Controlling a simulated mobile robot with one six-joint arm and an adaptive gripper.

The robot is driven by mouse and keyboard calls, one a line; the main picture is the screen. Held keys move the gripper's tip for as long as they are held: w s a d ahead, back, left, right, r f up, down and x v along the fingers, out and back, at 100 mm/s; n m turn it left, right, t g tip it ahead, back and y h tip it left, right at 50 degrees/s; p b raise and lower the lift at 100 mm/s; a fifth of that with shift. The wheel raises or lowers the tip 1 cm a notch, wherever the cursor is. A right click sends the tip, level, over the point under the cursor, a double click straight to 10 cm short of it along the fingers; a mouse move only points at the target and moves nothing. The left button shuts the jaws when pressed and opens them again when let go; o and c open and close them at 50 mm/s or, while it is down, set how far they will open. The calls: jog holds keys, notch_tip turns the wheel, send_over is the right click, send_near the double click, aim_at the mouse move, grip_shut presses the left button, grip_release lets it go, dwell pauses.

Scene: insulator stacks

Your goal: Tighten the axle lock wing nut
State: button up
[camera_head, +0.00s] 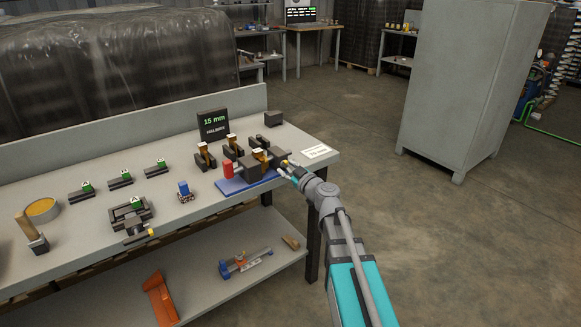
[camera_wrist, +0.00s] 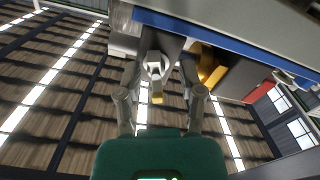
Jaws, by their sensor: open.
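A dark fixture (camera_head: 256,169) stands on a blue base plate (camera_head: 235,184) near the right end of the workbench. My gripper (camera_head: 287,170) is at the fixture's right side. In the wrist view, my gripper (camera_wrist: 159,76) is open, with one finger on each side of a grey rounded part with a yellow tip, seemingly the wing nut (camera_wrist: 154,69). A gap shows between each finger and this part. In the head view, a small yellow spot at my gripper seems to be the same part, mostly hidden by the fingers.
A red cylinder (camera_head: 228,170) stands at the fixture's left. Behind are brown-topped clamps (camera_head: 205,155) and a black "15 mm" sign (camera_head: 212,124). A white label card (camera_head: 316,151) lies to the right. A tall grey cabinet (camera_head: 463,85) stands beyond open floor.

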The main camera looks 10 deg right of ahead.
jog(key=shift+d, duration=0.15)
grip_shut()
jog(key=shift+d, duration=0.4)
jog(key=shift+a, duration=0.35)
